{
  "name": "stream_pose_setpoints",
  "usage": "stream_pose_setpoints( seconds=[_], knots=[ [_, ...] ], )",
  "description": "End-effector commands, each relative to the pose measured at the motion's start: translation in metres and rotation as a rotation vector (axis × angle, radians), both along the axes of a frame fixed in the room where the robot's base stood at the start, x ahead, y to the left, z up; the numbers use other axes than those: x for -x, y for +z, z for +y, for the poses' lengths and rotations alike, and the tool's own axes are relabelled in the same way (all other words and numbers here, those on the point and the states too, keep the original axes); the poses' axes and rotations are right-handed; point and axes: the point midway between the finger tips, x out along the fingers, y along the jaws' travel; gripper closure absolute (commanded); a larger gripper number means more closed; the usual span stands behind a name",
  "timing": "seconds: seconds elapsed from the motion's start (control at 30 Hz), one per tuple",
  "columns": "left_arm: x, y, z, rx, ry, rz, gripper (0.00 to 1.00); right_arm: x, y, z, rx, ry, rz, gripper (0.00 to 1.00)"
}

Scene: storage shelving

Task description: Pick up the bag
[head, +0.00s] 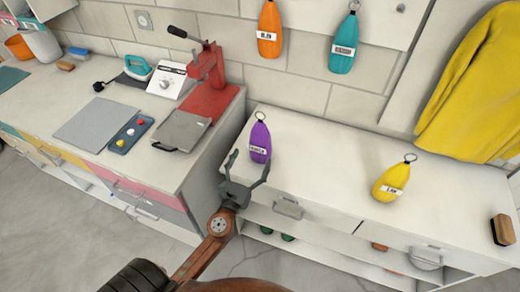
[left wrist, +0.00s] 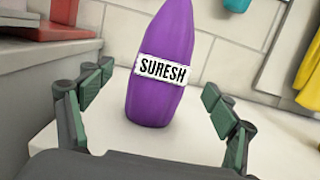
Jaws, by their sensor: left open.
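A purple bag (head: 260,142) with a ring on top stands on the white cabinet top near its left end. In the left wrist view the purple bag (left wrist: 166,75) is upright and carries a white label reading SURESH. My left gripper (head: 248,160) is open at the cabinet's front edge, just before this bag. In the left wrist view its fingers (left wrist: 158,78) spread to either side of the bag, with gaps showing. A yellow bag (head: 391,183) lies tilted further right. An orange bag (head: 269,30) and a teal bag (head: 344,45) hang on the wall. My right gripper is not in view.
A higher counter (head: 60,100) at left holds a red press (head: 208,75), a grey plate and a small panel. A brush (head: 502,230) is at the right end of the cabinet. A yellow cloth (head: 475,90) hangs at right. The cabinet top between the purple and yellow bags is clear.

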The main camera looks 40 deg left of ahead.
Motion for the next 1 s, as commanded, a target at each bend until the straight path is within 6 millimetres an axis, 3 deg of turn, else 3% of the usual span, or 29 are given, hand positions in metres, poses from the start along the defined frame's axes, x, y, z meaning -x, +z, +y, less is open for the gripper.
stream_pose_setpoints(
  seconds=[0.6, 0.87, 1.0],
  knots=[
    [-0.071, 0.012, 0.012, -0.014, -0.003, 0.000, 0.19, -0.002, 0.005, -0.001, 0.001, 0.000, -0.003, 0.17],
    [-0.074, 0.011, 0.013, -0.013, -0.003, 0.002, 0.19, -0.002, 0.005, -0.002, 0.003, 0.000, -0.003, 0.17],
    [-0.073, 0.011, 0.013, -0.012, -0.003, 0.002, 0.27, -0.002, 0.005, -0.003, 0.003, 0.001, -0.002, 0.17]
  ],
)
